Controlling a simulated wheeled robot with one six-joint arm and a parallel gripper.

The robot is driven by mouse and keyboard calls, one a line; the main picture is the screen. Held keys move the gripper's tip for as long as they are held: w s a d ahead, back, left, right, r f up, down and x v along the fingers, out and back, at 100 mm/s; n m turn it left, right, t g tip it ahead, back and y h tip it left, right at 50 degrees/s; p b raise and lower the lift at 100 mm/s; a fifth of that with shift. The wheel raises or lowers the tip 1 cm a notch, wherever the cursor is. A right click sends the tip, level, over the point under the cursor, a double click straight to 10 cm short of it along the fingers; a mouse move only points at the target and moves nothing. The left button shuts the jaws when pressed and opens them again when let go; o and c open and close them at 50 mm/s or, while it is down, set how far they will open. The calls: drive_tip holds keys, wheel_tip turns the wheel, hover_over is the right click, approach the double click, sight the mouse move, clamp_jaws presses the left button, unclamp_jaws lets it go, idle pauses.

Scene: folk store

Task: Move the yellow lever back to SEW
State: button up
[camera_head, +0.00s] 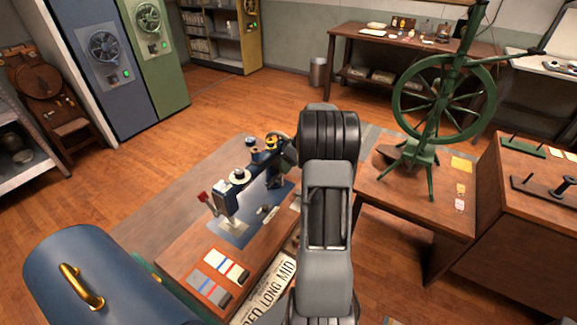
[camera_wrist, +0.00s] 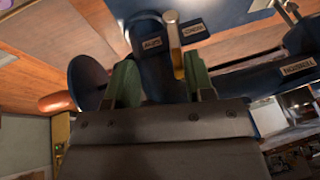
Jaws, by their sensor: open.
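The dark blue sewing machine (camera_head: 238,180) stands on a brown table, partly hidden behind my arm in the head view. In the wrist view the yellow lever (camera_wrist: 174,45) stands out from the machine's dark blue body (camera_wrist: 150,75). A small label lies on each side of its upper part; I cannot read them surely. My gripper (camera_wrist: 158,64) is open, with its green fingers on either side of the lever's lower end. The lever is nearer the right finger; I cannot tell whether they touch. In the head view the arm hides most of the gripper.
A dark round wheel (camera_wrist: 88,82) with a reddish-brown handle (camera_wrist: 57,102) is close left of my fingers. Fabric swatches (camera_head: 219,276) lie on the table's near end. A green spinning wheel (camera_head: 443,100) stands on a table to the right. A blue domed case (camera_head: 110,280) is at the lower left.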

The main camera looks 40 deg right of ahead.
drive_tip(key=shift+d+f, duration=0.1)
drive_tip(key=shift+d, duration=0.2)
drive_tip(key=shift+w+a, duration=0.1)
drive_tip(key=shift+a, duration=0.05)
drive_tip(key=shift+a+r, duration=0.25)
drive_tip(key=shift+a, duration=0.2)
drive_tip(key=shift+r, duration=0.1)
idle(0.3)
drive_tip(key=p+v, duration=0.3)
drive_tip(key=v, duration=0.5)
idle(0.4)
idle(0.8)
